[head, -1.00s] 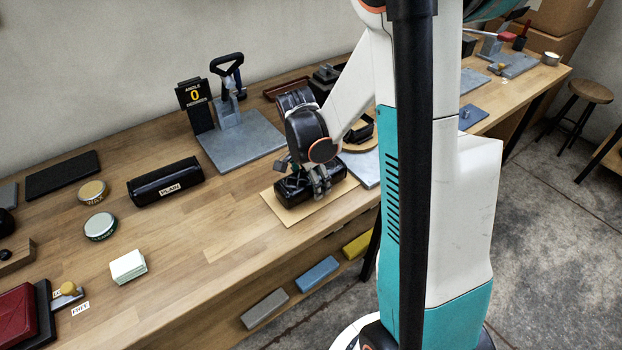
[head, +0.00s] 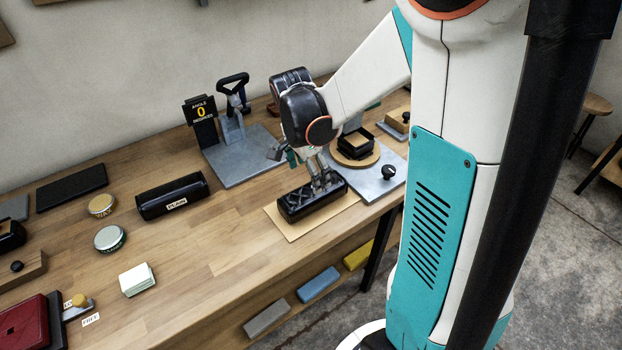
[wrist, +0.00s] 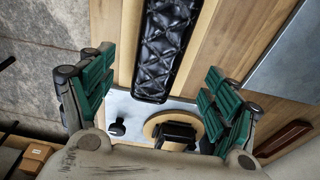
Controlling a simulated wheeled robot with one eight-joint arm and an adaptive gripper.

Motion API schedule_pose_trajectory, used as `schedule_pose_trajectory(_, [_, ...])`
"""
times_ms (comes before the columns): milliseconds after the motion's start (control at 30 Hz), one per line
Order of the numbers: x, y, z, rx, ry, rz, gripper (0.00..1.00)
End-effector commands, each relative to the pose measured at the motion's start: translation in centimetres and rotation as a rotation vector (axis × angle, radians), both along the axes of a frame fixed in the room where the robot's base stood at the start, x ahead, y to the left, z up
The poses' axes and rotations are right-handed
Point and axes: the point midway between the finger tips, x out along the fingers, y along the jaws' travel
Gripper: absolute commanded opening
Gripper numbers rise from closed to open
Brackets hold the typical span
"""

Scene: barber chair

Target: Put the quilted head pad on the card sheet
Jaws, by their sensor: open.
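The black quilted head pad (head: 298,208) lies on the tan card sheet (head: 288,233), with bare card showing along its front and right sides. In the wrist view the pad (wrist: 165,50) shows its diamond-stitched top. My gripper (head: 320,178) is just above the pad's right part, and no finger is clearly closed on it. The wrist view shows my gripper (wrist: 160,82) with its green-padded fingers wide apart and nothing between them. The card's back edge is partly hidden by the pad and gripper.
A similar black pad labelled PLAIN (head: 172,196) lies to the left. A grey metal stand (head: 240,155) with an ANGLE sign (head: 201,118) is behind. A round wooden piece (head: 355,153) sits on a grey plate (head: 385,178) to the right.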

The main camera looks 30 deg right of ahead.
Motion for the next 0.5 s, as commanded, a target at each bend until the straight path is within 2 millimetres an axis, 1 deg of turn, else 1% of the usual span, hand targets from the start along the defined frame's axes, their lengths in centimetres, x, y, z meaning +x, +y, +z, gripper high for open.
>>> schedule_pose_trajectory(33, [0.0,0.1,0.9,0.0,0.0,0.0,0.81])
schedule_pose_trajectory(200, [0.0,0.3,2.1,0.0,0.0,0.0,0.81])
schedule_pose_trajectory(500, [0.0,0.4,2.2,0.0,0.0,0.0,0.81])
